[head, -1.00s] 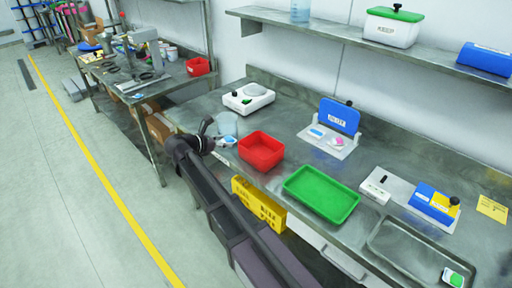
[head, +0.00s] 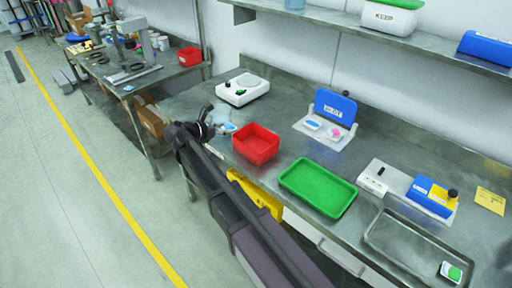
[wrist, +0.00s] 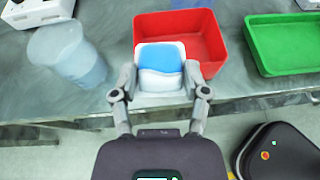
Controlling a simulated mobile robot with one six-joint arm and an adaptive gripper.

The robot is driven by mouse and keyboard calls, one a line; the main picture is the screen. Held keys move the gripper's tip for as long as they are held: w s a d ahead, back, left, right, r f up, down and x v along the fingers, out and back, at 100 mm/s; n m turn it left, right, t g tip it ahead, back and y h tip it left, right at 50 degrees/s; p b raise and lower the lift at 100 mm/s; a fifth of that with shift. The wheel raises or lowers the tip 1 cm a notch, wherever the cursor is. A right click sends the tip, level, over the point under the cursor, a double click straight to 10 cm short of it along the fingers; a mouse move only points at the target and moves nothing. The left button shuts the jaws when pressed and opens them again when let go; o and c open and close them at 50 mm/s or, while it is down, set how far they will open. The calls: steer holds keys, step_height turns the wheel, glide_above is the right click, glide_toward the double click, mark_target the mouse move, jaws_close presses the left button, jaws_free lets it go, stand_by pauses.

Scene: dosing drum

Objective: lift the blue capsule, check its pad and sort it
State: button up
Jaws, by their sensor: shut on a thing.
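The blue capsule (wrist: 160,62), a white block with a blue top, is held between the two fingers of my gripper (wrist: 160,82) in the wrist view. In the head view, the capsule (head: 229,127) shows small at the end of my gripper (head: 217,127), left of the red tray. The red tray (wrist: 215,38) lies just behind it in the wrist view and looks empty where visible. The green tray (head: 318,188) is empty, to the right. The capsule's underside and pad are hidden.
A translucent cup (wrist: 72,52) stands close left of my gripper. A white scale (head: 242,88) is behind. A blue-lidded station (head: 335,106) holds a blue-white piece and a pink piece. A blue-and-yellow device (head: 432,195) and metal tray (head: 385,248) with a green-white piece are right.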

steer(key=w+d+f+m+g+h+b, duration=0.1)
steer(key=w+d, duration=0.5)
steer(key=d, duration=0.5)
steer(key=shift+d, duration=0.15)
steer(key=shift+f, duration=0.25)
steer(key=shift+f+b, duration=2.85)
steer(key=shift+b, duration=0.2)
steer(key=o, duration=0.9)
steer(key=shift+o, duration=0.2)
